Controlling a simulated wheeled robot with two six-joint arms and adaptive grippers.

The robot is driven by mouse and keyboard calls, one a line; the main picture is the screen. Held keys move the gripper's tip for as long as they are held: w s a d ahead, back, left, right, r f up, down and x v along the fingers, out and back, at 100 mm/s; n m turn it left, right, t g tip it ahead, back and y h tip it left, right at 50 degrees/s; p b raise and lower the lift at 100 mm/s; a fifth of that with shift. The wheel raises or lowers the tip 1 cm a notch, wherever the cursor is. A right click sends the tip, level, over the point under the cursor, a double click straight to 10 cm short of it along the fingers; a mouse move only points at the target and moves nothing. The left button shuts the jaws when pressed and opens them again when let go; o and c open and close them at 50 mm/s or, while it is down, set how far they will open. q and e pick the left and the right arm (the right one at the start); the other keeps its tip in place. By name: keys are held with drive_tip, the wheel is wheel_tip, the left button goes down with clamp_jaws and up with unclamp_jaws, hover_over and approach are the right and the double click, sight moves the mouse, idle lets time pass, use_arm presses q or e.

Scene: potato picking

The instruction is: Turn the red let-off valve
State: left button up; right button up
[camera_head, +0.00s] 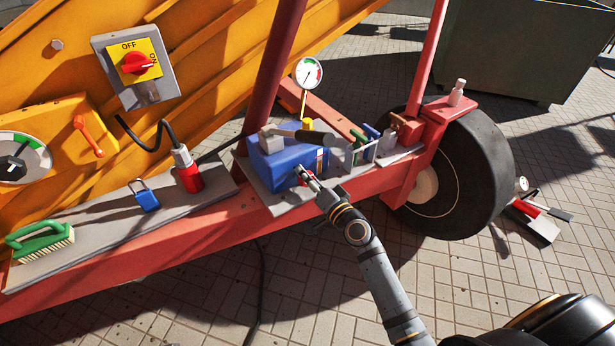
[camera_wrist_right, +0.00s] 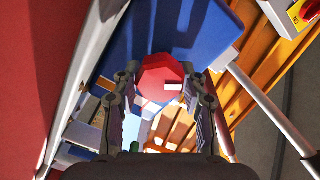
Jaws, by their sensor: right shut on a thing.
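The red let-off valve (camera_wrist_right: 162,78) is a faceted red knob on the blue box and sits between my right gripper's fingers in the right wrist view. In the head view only a bit of its red shows beside the gripper. The blue box (camera_head: 273,166) rests on a grey plate on the red beam, with a hammer-like tool lying over its top. My right gripper (camera_head: 306,177) is at the box's front right side, shut on the valve; it also shows in the right wrist view (camera_wrist_right: 164,82). My left gripper is not in view.
A pressure gauge (camera_head: 308,73) stands behind the box. Several small bottles and tools crowd the plate to its right, before the large wheel (camera_head: 472,170). On the left plate are a green brush (camera_head: 40,240), a blue padlock (camera_head: 146,196) and a red plug (camera_head: 188,172).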

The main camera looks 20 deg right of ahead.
drive_tip(key=m, duration=0.3)
drive_tip(key=shift+f+m, duration=0.1)
drive_tip(key=shift+m, duration=0.2)
drive_tip(key=shift+m+p, duration=0.35)
drive_tip(key=shift+m, duration=0.85)
drive_tip(key=shift+f+m, duration=0.1)
drive_tip(key=shift+m, duration=0.3)
drive_tip(key=o, duration=1.2)
drive_tip(key=shift+c, duration=0.2)
drive_tip(key=shift+s+d, duration=0.15)
drive_tip(key=shift+s, duration=0.1)
drive_tip(key=v, duration=1.1)
drive_tip(key=shift+s, duration=0.25)
